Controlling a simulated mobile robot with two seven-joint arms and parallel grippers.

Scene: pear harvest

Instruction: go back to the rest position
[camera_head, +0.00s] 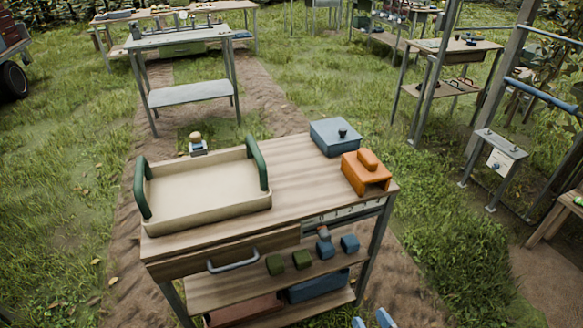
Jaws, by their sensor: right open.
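My right gripper (371,320) shows only as two blue-grey fingertips at the bottom edge of the head view, right of centre. The tips stand apart with nothing visible between them. They appear in front of the wooden workbench (295,185), close to its right front leg. The rest of the right gripper and its arm are out of view. My left gripper is not in view.
The bench holds an empty-looking cream tray (205,190) with green handles, a blue-grey lidded box (335,135) and an orange object (365,175). Small green and blue blocks sit on its shelf. Another table (180,38) stands behind. Grass (450,240) lies open to the right.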

